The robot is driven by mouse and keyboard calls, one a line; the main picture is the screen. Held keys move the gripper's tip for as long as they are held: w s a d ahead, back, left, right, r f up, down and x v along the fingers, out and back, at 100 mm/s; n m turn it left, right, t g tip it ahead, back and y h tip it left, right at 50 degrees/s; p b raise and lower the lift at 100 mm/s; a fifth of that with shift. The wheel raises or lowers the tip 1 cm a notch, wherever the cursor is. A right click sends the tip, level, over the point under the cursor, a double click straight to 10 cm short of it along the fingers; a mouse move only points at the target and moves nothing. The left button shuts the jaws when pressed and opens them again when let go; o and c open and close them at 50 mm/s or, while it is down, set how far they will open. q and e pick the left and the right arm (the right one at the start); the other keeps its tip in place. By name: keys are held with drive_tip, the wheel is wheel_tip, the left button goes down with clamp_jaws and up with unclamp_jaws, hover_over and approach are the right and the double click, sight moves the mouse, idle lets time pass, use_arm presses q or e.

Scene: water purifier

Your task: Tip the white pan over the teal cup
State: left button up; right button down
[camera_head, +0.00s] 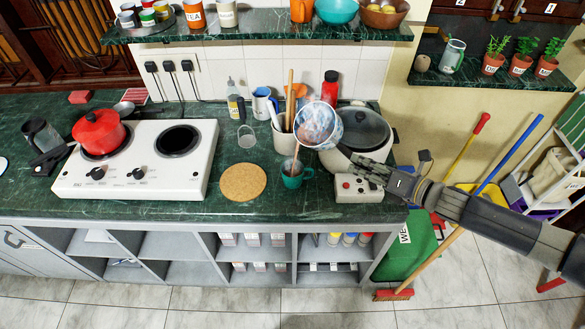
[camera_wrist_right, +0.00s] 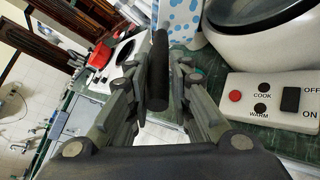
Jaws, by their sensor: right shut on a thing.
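The white pan (camera_head: 318,124), with blue spots on its outside, is in the air above and slightly right of the teal cup (camera_head: 292,174). It is tipped steeply, with its opening facing the head camera and its lower edge toward the cup. A thin brown streak runs from near the pan's lower left edge down to the cup. The cup stands upright on the green counter. My right gripper (camera_head: 358,168) is shut on the pan's black handle (camera_wrist_right: 157,75). The spotted pan wall (camera_wrist_right: 181,18) shows at the top of the right wrist view. My left gripper is out of view.
A rice cooker (camera_head: 362,135) and its control box (camera_head: 358,189) stand close to the pan and gripper. A utensil holder (camera_head: 285,138) stands behind the cup. A round cork mat (camera_head: 243,181) lies left of it. A two-burner stove (camera_head: 140,165) holds a red pot (camera_head: 98,132).

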drive_tip(key=shift+s+a+f+n+t+h+b, duration=0.15)
drive_tip(key=shift+a+f+n+h+b, duration=0.1)
drive_tip(key=shift+f+b, duration=0.2)
drive_tip(key=shift+s+a+f+n+t+h+b, duration=0.15)
drive_tip(key=shift+a+f+n+b, duration=0.1)
drive_tip(key=shift+f+b, duration=0.15)
idle(1.7)
drive_tip(key=shift+w+r, duration=0.1)
drive_tip(key=shift+r, duration=0.05)
drive_tip(key=r+p, duration=0.2)
drive_tip(key=shift+w+d+r+m+p, duration=0.35)
drive_tip(key=shift+d+m, duration=0.05)
drive_tip(key=shift+w+d+m+y, duration=0.7)
drive_tip(key=shift+w+d+m, duration=0.05)
drive_tip(key=shift+d+m, duration=0.2)
drive_tip(key=w+d+r+m+g+y+b, duration=0.1)
drive_tip(key=w+d+r+m+y, duration=0.1)
drive_tip(key=w+d+r+m, duration=0.1)
wheel_tip(320, 180, up, 3)
drive_tip(key=shift+w+d+f+m, duration=0.15)
drive_tip(key=shift+w+d+m, duration=0.3)
drive_tip(key=shift+d, duration=0.7)
